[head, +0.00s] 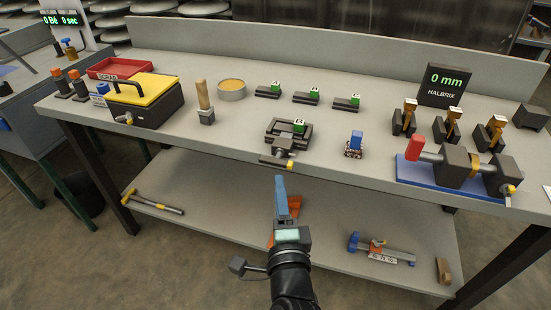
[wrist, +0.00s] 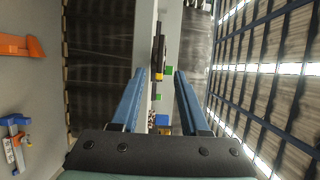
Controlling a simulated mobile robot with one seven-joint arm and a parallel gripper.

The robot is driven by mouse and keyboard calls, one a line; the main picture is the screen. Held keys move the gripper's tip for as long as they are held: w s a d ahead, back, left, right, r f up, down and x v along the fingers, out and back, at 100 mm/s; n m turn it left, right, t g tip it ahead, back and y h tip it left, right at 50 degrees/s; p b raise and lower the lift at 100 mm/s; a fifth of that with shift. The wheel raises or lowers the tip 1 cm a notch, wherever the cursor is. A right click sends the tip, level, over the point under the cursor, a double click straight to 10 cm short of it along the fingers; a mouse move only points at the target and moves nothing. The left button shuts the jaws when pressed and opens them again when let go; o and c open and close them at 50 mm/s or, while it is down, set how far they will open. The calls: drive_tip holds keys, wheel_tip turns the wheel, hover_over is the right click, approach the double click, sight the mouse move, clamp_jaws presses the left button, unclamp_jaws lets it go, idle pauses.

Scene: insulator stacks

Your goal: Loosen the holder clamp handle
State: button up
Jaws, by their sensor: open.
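The dark holder (head: 274,130) sits near the front edge of the bench, with a green-topped block marked B (head: 299,126) in it. Its grey clamp with a crossbar handle (head: 277,164) sticks out over the front edge. My gripper (head: 280,180) is in front of the bench, just below the handle in the head view and apart from it as far as I can tell. In the wrist view my gripper (wrist: 160,74) has its two blue fingers spread, with nothing held between them. A dark part with a yellow piece shows beyond the fingertips; I cannot tell which it is.
A blue-topped block (head: 355,140) stands right of the holder, and a blue-based vise-like device (head: 450,172) farther right. A wooden-handled tool (head: 204,100) and a yellow-lidded box (head: 145,98) stand left. An orange object (head: 294,205) lies on the lower shelf behind my gripper.

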sight(276, 165)
drive_tip(key=w, duration=0.9)
drive_tip(key=shift+w+a+b, duration=0.2)
drive_tip(key=shift+a+b, duration=0.1)
drive_tip(key=shift+a, duration=0.1)
clamp_jaws()
